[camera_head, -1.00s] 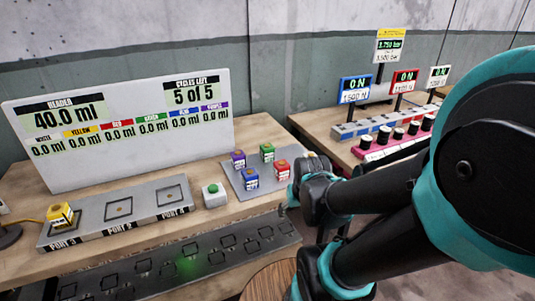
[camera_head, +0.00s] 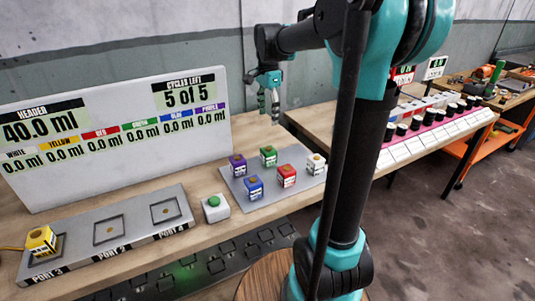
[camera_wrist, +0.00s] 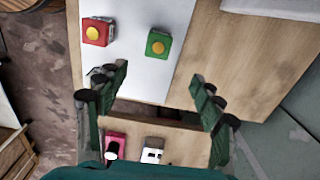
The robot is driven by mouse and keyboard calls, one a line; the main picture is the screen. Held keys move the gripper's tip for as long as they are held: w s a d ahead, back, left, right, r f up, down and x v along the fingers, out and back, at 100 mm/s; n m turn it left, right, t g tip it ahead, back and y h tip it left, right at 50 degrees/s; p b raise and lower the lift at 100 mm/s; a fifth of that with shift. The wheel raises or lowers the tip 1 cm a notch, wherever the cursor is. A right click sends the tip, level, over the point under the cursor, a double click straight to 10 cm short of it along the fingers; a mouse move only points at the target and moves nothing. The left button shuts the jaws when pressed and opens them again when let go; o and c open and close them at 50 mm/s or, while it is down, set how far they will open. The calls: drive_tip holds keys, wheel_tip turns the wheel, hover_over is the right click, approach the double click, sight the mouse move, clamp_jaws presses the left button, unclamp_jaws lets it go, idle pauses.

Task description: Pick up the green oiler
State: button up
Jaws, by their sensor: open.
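The green oiler (camera_head: 268,156) stands upright at the back of a grey tray (camera_head: 240,192) on the wooden bench. It is a small green block with an orange-yellow top, and it also shows in the wrist view (camera_wrist: 159,43), near the top centre. My gripper (camera_head: 268,112) is open and empty, pointing down, above and apart from the oiler. In the wrist view the spread fingers (camera_wrist: 160,76) sit below the oiler in the picture, with it beyond their tips.
Purple (camera_head: 237,165), blue (camera_head: 253,187), red (camera_head: 286,176) and white (camera_head: 316,163) oilers share the tray. A grey box with a green button (camera_head: 215,208) stands left of it. A yellow oiler (camera_head: 41,240) sits on the port block (camera_head: 136,219). A display board (camera_head: 120,125) stands behind.

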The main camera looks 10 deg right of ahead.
sight(269, 149)
wheel_tip(269, 149, down, 12)
drive_tip(key=shift+w+r, duration=0.1)
drive_tip(key=shift+r, duration=0.05)
drive_tip(key=shift+s+d+f, duration=0.1)
drive_tip(key=shift+s+f, duration=0.05)
drive_tip(key=shift+f, duration=1.25)
drive_tip(key=shift+s+f, duration=0.1)
drive_tip(key=shift+f, duration=1.25)
drive_tip(key=shift+c, duration=0.3)
drive_tip(key=c, duration=1.2)
